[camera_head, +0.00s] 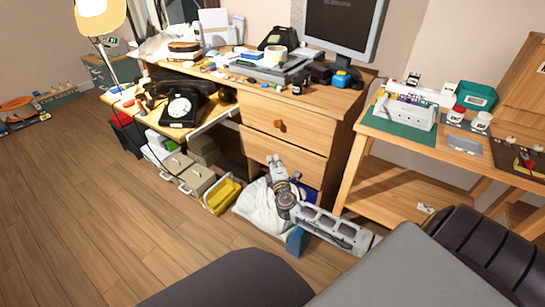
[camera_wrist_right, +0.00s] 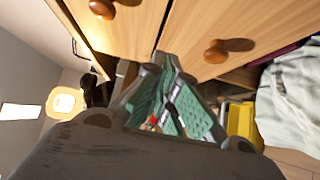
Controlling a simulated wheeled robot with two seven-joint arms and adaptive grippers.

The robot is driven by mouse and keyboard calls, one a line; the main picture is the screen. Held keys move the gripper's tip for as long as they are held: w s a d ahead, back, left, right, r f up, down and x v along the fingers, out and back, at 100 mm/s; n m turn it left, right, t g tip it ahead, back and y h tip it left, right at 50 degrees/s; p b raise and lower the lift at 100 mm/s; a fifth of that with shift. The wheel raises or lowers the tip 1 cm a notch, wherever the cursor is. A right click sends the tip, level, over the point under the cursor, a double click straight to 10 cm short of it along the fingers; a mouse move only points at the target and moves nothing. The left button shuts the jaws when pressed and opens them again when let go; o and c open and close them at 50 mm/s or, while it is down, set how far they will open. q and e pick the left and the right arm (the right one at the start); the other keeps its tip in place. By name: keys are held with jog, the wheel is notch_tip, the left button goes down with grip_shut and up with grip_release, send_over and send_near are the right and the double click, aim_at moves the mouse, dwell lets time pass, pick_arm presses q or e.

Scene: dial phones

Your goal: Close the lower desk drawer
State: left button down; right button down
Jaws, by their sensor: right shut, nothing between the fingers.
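The wooden desk has an upper drawer (camera_head: 262,112) with a round knob (camera_head: 279,125) and a lower drawer (camera_head: 304,162) beneath it. My right gripper (camera_head: 275,160) is shut and empty at the lower drawer's front, hiding its knob in the head view. In the right wrist view the fingertips (camera_wrist_right: 163,63) are close to the lower drawer's front (camera_wrist_right: 190,25), beside its knob (camera_wrist_right: 215,52). I cannot tell whether they touch it. The lower drawer looks nearly flush in the head view; any small gap is hard to judge. My left gripper is out of view.
A white bag (camera_head: 257,203) lies on the floor below the drawers, under my right arm. A yellow bin (camera_head: 222,194) and several boxes stand left of it. A side table (camera_head: 385,125) stands right of the desk. Wooden floor (camera_head: 70,200) is clear at left.

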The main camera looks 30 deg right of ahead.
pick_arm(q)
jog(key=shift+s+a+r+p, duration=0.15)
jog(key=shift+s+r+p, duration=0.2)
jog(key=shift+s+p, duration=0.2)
pick_arm(e)
jog(key=shift+v, duration=2.6)
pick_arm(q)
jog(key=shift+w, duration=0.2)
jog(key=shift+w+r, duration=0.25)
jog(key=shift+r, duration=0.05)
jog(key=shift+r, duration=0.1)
pick_arm(e)
jog(key=shift+s, duration=0.1)
pick_arm(q)
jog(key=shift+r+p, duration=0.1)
jog(key=shift+p, duration=0.2)
pick_arm(e)
jog(key=shift+a, duration=0.1)
